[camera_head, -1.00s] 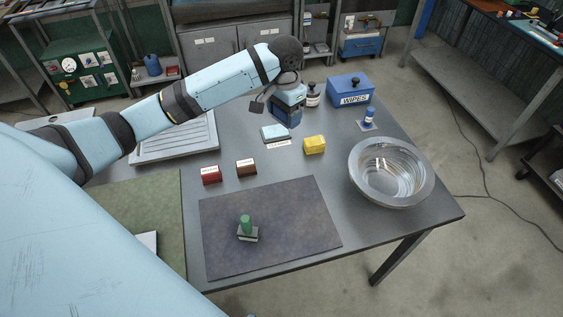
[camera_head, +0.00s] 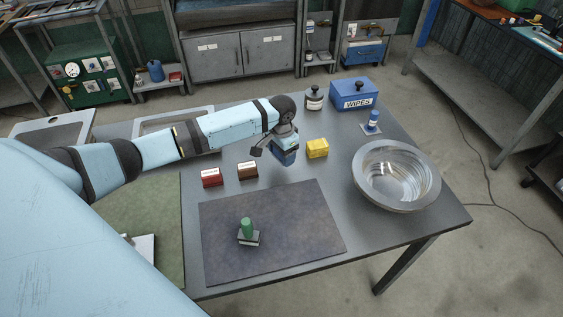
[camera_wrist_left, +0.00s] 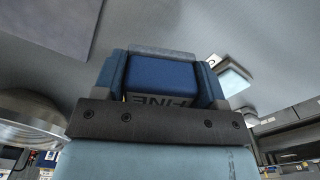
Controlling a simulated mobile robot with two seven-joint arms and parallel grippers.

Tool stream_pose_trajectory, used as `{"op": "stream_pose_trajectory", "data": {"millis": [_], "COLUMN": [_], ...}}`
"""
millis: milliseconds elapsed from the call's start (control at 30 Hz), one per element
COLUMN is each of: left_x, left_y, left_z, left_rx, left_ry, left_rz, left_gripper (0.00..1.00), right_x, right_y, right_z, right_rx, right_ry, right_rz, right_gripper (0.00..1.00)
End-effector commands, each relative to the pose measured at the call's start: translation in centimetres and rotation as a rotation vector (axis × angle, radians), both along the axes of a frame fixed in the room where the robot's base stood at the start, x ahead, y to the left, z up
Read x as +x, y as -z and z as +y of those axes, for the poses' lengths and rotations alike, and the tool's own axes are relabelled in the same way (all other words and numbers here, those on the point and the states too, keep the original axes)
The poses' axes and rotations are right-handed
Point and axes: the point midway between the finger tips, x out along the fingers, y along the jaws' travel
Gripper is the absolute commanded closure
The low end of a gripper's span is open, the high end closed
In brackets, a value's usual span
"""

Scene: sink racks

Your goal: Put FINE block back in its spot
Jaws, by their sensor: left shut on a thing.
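My left gripper (camera_head: 284,145) is shut on the blue FINE block (camera_head: 286,157) and holds it over the table, between the brown block (camera_head: 247,170) and the yellow block (camera_head: 317,148). In the left wrist view the FINE block (camera_wrist_left: 162,82) sits between the two fingers, its lettering upside down. I cannot tell how high it is above the tabletop. The table area behind and under the gripper is hidden in the head view. A pale block (camera_wrist_left: 233,77) shows beside the gripper in the left wrist view. My right gripper is not in view.
A red block (camera_head: 211,177) is left of the brown one. A dark mat (camera_head: 300,230) carries a green-handled tool (camera_head: 247,232). A metal bowl (camera_head: 400,204) stands at right. A blue WIPES box (camera_head: 352,94), a dark-topped bottle (camera_head: 314,98) and a blue bottle (camera_head: 372,121) stand behind.

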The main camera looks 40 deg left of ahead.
Motion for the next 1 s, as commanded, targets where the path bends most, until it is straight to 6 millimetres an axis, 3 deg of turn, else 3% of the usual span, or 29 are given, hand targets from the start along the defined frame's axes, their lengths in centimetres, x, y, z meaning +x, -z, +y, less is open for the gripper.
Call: {"op": "stream_pose_trajectory", "data": {"millis": [333, 733, 767, 833, 1000], "left_x": [-0.1, -0.1, 0.0, 0.0, 0.0], "left_y": [4.2, 4.7, 4.7, 4.7, 4.7], "left_z": [0.0, 0.0, 0.0, 0.0, 0.0], "left_rx": [0.001, 0.000, 0.000, 0.000, 0.000], "left_ry": [0.000, 0.000, 0.000, 0.000, 0.000], "left_rz": [0.003, 0.001, 0.001, 0.001, 0.001], "left_gripper": [0.57, 0.57, 0.28, 0.12, 0.09], "right_x": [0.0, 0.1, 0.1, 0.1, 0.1], "right_y": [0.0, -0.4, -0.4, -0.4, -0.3], "right_z": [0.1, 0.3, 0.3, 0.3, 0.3], "right_rx": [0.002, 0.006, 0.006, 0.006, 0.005], "right_ry": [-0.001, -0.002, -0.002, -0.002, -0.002], "right_rz": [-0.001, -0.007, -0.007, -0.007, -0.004], "right_gripper": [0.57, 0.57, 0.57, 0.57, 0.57]}}
